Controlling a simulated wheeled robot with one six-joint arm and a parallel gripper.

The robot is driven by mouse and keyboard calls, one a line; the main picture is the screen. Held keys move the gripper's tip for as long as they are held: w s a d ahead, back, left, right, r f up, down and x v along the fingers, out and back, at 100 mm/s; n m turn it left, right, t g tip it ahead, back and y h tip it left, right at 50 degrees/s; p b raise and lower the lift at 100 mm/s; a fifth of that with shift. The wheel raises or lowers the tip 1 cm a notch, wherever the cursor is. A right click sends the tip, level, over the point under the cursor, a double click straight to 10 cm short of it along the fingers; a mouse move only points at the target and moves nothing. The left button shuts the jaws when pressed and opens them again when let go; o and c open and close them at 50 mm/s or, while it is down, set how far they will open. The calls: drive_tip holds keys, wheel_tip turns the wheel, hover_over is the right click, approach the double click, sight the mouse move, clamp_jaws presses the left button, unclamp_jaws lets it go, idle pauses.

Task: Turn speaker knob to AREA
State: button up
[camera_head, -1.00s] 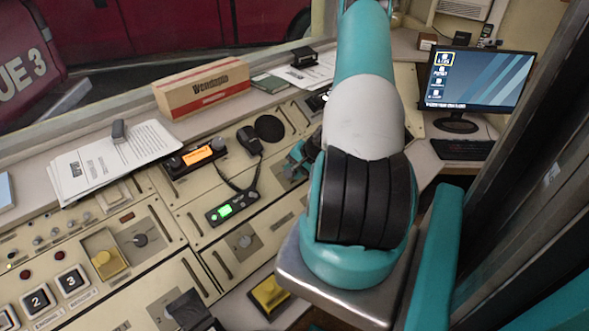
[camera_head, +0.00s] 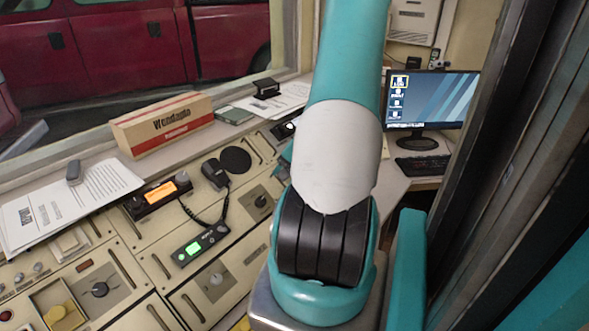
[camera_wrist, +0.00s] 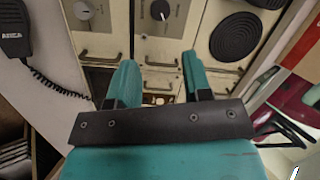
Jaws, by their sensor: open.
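In the wrist view, a dark knob (camera_wrist: 160,9) on a light dial plate stands at the top edge, beyond and roughly between my fingertips. A second knob (camera_wrist: 82,10) is on the panel to its left. I cannot read any AREA label or tell which knob is the speaker knob. My gripper (camera_wrist: 158,65) is open, with nothing between its teal fingers and apart from the knobs. In the head view, a dark knob (camera_head: 260,200) sits on the console left of my arm, and another knob (camera_head: 216,279) sits nearer. My arm hides most of my gripper there.
A round black speaker grille (camera_wrist: 235,38) is right of my fingers in the wrist view. A handheld microphone (camera_wrist: 14,30) with a coiled cord is at left. In the head view, a cardboard box (camera_head: 163,123) and papers (camera_head: 75,200) lie behind the console; a monitor (camera_head: 431,99) stands right.

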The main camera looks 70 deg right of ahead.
drive_tip(key=v, duration=0.4)
drive_tip(key=shift+s+r, duration=0.15)
